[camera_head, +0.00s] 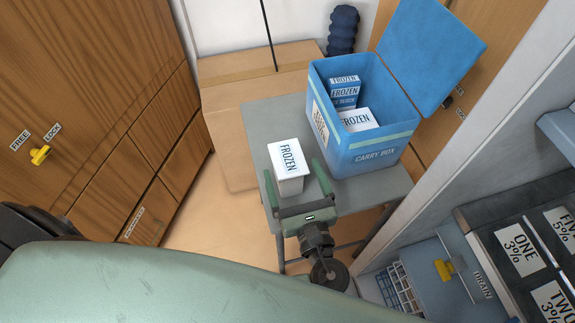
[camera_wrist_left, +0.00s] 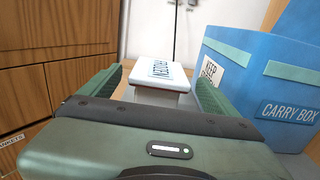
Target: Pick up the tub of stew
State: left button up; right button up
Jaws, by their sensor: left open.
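A white tub with a lid marked FROZEN (camera_head: 288,158) stands upright on the grey table (camera_head: 258,122), left of the blue carry box. It also shows in the left wrist view (camera_wrist_left: 158,92), straight ahead. No word for stew is readable on it. My left gripper (camera_head: 293,170) is open, with one green finger on each side of the tub's near part. In the left wrist view the left gripper's fingers (camera_wrist_left: 158,82) flank the tub, with a gap visible on the left; contact on the right is unclear. My right gripper is not in view.
The open blue carry box (camera_head: 376,158) stands close to the right of the gripper; it holds another white FROZEN pack (camera_head: 357,120) and a blue FROZEN package (camera_head: 344,90). A cardboard box (camera_head: 225,110) is behind the table. Wooden cabinets (camera_head: 90,70) stand left.

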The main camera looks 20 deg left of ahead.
aim_at(288, 159)
pick_arm(q)
jog(key=x, duration=0.4)
jog(key=shift+a, duration=0.1)
jog(key=shift+w+a, duration=0.15)
jog(key=shift+w, duration=0.05)
jog(key=c, duration=1.6)
grip_shut()
jog(key=shift+w, duration=0.1)
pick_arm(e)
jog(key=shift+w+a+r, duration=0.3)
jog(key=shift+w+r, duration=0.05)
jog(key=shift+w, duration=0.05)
